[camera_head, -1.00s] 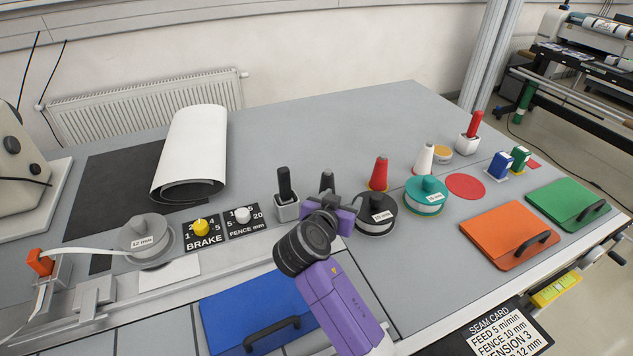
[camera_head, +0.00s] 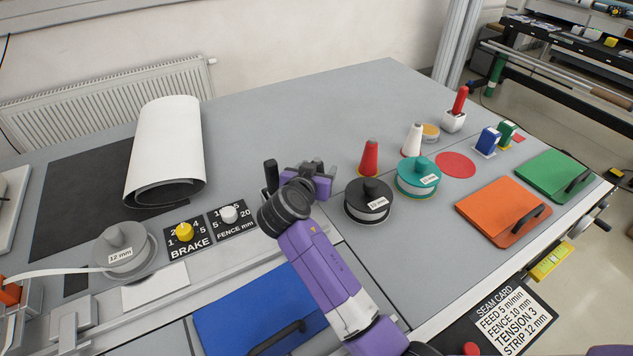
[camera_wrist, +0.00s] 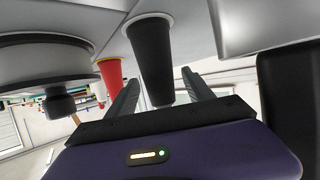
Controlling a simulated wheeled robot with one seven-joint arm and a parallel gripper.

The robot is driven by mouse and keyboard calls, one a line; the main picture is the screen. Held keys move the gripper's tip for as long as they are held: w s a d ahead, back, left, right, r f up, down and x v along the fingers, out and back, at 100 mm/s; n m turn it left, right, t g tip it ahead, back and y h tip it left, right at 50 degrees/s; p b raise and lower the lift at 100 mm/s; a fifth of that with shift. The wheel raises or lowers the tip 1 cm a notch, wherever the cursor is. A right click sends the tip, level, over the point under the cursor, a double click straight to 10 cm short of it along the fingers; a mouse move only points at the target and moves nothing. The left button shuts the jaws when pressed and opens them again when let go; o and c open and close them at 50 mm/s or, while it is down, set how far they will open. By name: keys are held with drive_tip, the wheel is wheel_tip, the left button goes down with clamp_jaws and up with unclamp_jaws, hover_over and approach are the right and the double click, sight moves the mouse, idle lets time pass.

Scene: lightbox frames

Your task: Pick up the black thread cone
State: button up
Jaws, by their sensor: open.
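The black thread cone (camera_wrist: 153,58) stands in the wrist view, which shows the scene upside down. It lies between the two fingers of my gripper (camera_wrist: 160,78), with visible space on both sides. The fingers are open and not shut on the cone. In the head view my gripper (camera_head: 309,172) is over the table, between the black-handled holder and the black spool, and it hides most or all of the cone.
A black tool in a pale holder (camera_head: 271,176) stands close left of my gripper. A black spool (camera_head: 368,199) and red cone (camera_head: 369,157) stand to the right, with a teal spool (camera_head: 418,176) and white cone (camera_head: 412,139) beyond. The table behind is clear.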

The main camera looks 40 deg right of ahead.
drive_tip(key=shift+x, duration=1.4)
clamp_jaws()
drive_tip(key=shift+r, duration=0.15)
